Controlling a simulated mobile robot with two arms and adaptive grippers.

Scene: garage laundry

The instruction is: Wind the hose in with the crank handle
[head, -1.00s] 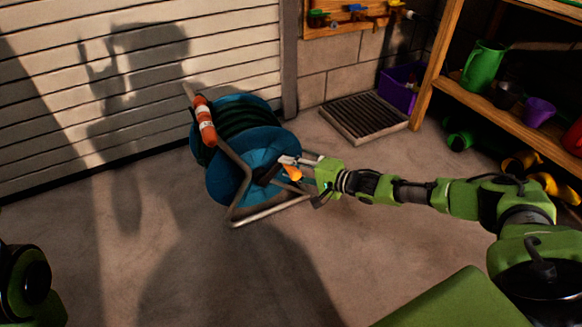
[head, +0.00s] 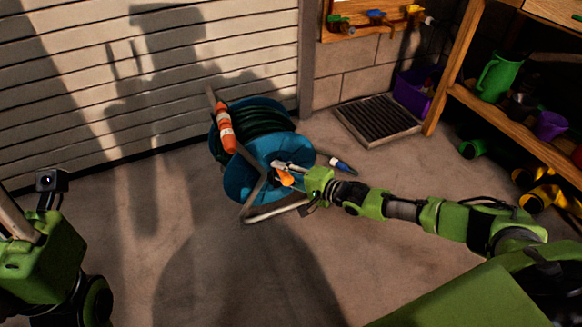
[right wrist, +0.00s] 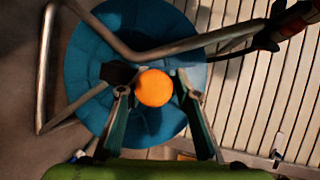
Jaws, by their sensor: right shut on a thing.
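The hose reel has a blue drum (head: 243,182) and a grey tube frame (head: 262,215). Dark green hose (head: 258,118) is wound on it. Its crank has an orange knob (head: 286,179), which also shows in the right wrist view (right wrist: 154,88). My right gripper (head: 287,171) is shut on this knob, with one finger on each side of it in the right wrist view (right wrist: 153,82). A blue and black hose end (head: 343,165) shows by the floor just right of the reel. Part of my left arm shows at the left edge; its fingers are not in view.
The reel's frame has an orange and white grip (head: 226,130) at the top. A slatted wall (head: 150,90) stands behind. A floor grate (head: 378,122), a purple bin (head: 412,92) and a wooden shelf (head: 515,128) are at the right. Floor in front is clear.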

